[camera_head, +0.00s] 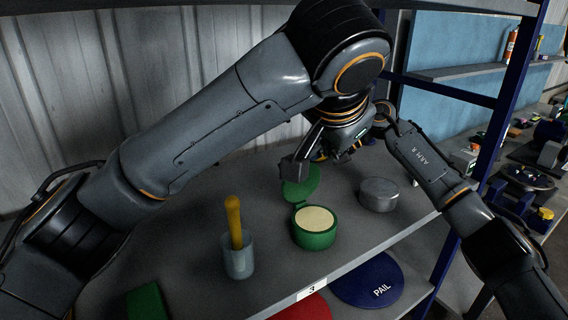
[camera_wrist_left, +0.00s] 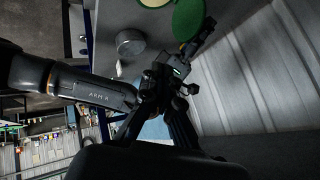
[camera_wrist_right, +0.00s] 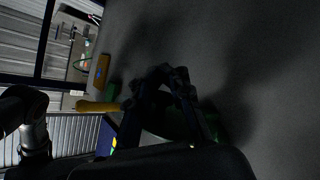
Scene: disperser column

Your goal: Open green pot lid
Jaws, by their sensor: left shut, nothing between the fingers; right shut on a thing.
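The green pot (camera_head: 315,238) stands on the shelf with pale cream contents showing. Its green lid (camera_head: 302,188) stands tilted up behind the opening; it also shows in the left wrist view (camera_wrist_left: 187,18). My right gripper (camera_head: 293,172) is at the lid's upper back edge and shut on it; the exact contact is partly hidden. In the right wrist view, its dark fingers (camera_wrist_right: 167,75) are in front of dim green. My left gripper (camera_head: 340,152) is shut and empty, close to the right gripper, partly hidden by the arms. Its fingers show in the left wrist view (camera_wrist_left: 160,80).
A grey cup (camera_head: 238,260) with a yellow pestle (camera_head: 234,222) stands left of the pot. A round metal tin (camera_head: 379,195) stands to the right. A green object (camera_head: 146,302) is at front left. A blue disc marked PAIL (camera_head: 366,282) lies below. Blue posts (camera_head: 505,100) bound the right.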

